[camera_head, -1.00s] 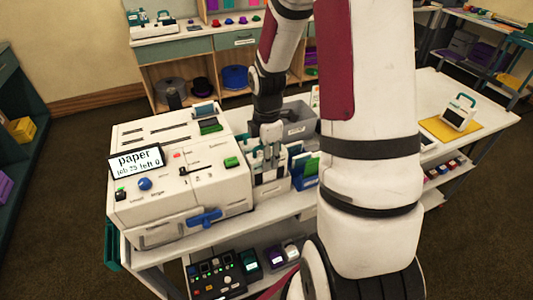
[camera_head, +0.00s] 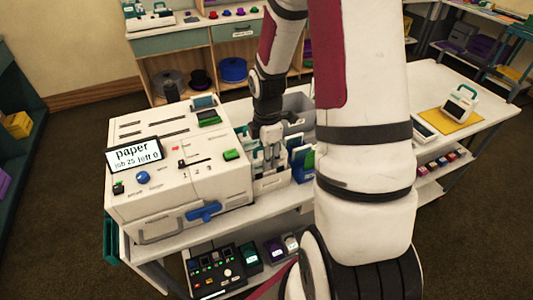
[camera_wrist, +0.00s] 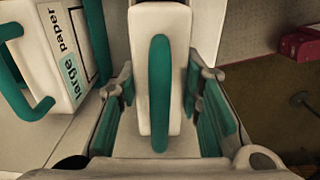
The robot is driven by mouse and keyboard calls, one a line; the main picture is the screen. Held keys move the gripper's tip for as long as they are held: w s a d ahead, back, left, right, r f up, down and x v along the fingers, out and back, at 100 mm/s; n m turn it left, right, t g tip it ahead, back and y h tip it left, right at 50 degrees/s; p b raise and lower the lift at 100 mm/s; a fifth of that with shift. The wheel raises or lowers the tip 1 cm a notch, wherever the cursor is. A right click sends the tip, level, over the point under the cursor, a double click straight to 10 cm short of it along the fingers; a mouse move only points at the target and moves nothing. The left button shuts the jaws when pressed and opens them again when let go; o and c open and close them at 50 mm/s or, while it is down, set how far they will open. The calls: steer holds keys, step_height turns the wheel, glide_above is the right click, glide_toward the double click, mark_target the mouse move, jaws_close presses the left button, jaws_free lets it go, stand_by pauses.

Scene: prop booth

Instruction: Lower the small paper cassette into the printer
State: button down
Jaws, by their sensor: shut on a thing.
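The white printer (camera_head: 185,195) stands at the left of the table, with a display reading "paper, job 25 left 0", buttons and a blue lever on its front. My gripper (camera_head: 267,158) is just right of it, pointing down at the white holders. In the wrist view my gripper (camera_wrist: 160,98) has its teal pads on both sides of a white cassette (camera_wrist: 145,20) with a teal handle and is shut on it. No label shows on this cassette. Its lower end is hidden. A cassette marked "large paper" (camera_wrist: 60,50) stands apart to the left.
A white holder (camera_head: 270,182) with blue and green items stands close to the printer's right side, with a grey bin (camera_head: 298,108) behind. A white device with a teal handle (camera_head: 459,105) sits on a yellow mat (camera_head: 440,124) at the right. The table's right part has free room.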

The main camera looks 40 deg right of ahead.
steer(key=shift+f, duration=0.55)
steer(key=c, duration=1.1)
jaws_free()
steer(key=shift+o, duration=0.2)
step_height(320, 180, up, 11)
steer(key=shift+r, duration=0.5)
